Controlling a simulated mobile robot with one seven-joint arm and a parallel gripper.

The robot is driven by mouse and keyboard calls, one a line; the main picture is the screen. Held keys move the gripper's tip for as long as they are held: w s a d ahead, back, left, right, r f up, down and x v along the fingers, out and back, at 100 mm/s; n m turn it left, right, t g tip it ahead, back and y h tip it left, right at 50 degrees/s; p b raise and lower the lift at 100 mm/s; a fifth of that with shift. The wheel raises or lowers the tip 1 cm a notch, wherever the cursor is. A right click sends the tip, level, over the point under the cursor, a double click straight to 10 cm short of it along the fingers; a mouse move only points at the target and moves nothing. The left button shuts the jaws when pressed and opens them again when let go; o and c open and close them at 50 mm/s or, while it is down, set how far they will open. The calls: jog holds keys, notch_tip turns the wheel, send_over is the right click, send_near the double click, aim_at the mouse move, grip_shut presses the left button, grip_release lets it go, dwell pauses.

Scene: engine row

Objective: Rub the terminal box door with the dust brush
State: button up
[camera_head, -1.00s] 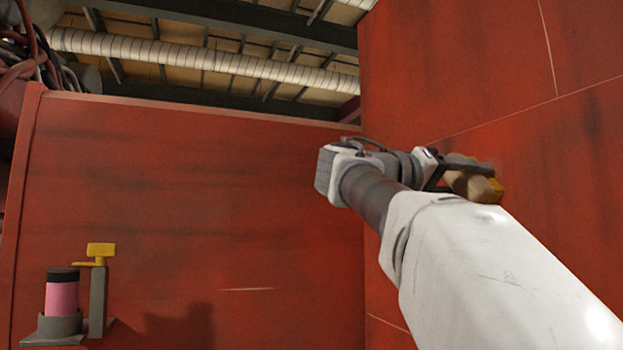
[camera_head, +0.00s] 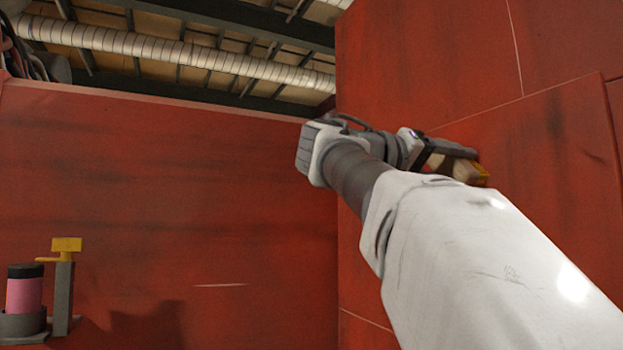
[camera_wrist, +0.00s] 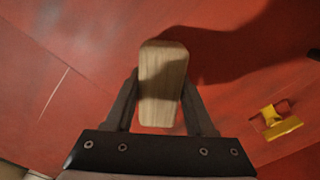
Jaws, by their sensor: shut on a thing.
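My gripper (camera_wrist: 160,96) is shut on the dust brush. The brush's pale wooden block (camera_wrist: 163,84) stands between the two dark fingers in the wrist view. The terminal box door appears to be the large red panel (camera_head: 550,145) on the right, with dark smudges. The bristles are close to it, but I cannot tell whether they touch. My arm hides the panel's lower part.
A red wall (camera_head: 180,200) fills the left and meets the panel's side at an inner corner. A pink cylinder with a black top (camera_head: 24,292) and a grey post with a yellow top (camera_head: 64,285) stand at lower left. A yellow fitting (camera_wrist: 281,122) shows in the wrist view.

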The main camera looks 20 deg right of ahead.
aim_at(539, 153)
jog(key=shift+s+d+b, duration=0.15)
jog(key=shift+s+b, duration=0.6)
jog(key=shift+s, duration=1.2)
jog(key=shift+s+d+b, duration=0.2)
jog(key=shift+s+b, duration=0.55)
jog(key=shift+s, duration=1.2)
jog(key=shift+s+d+b, duration=0.15)
jog(key=shift+s+b, duration=0.6)
jog(key=shift+s, duration=1.2)
jog(key=shift+a, duration=0.1)
